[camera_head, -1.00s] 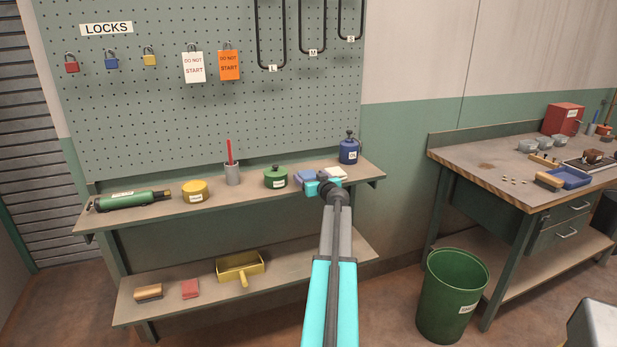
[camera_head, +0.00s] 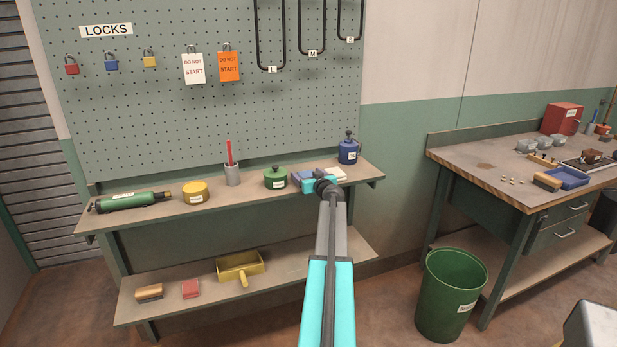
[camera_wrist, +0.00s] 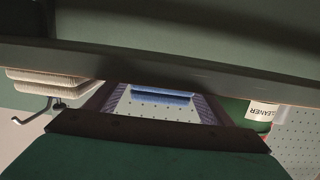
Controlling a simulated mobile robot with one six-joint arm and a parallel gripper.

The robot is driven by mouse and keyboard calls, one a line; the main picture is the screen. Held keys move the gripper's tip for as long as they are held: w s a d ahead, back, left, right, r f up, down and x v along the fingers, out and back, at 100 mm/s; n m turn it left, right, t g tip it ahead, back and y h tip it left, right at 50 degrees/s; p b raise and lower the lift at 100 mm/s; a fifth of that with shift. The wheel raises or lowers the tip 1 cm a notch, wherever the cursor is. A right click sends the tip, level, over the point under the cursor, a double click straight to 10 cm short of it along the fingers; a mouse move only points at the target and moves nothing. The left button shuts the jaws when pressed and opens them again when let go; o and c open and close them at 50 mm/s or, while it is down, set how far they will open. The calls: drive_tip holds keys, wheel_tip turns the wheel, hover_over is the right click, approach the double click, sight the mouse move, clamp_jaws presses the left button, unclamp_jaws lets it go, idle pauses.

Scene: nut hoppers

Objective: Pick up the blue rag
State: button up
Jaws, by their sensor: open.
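The blue rag (camera_head: 301,176) lies folded on the upper shelf, between the green tin and a pale folded cloth. My wrist partly covers it in the head view. In the wrist view the blue rag (camera_wrist: 163,96) shows as a blue strip between the two fingers. My gripper (camera_wrist: 158,106) is open, with one finger on each side of the strip and nothing held. Whether the fingers touch the rag cannot be told.
The pale cloth (camera_head: 336,174) lies close on the right; the green tin (camera_head: 275,178) stands close on the left. A blue can (camera_head: 348,149) stands behind to the right. The pegboard (camera_head: 200,120) rises behind the shelf (camera_head: 232,199). A green bin (camera_head: 450,295) stands right on the floor.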

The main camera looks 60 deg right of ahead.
drive_tip(key=shift+p+x, duration=0.4)
drive_tip(key=shift+x, duration=1.05)
drive_tip(key=shift+c, duration=0.4)
drive_tip(key=c, duration=1)
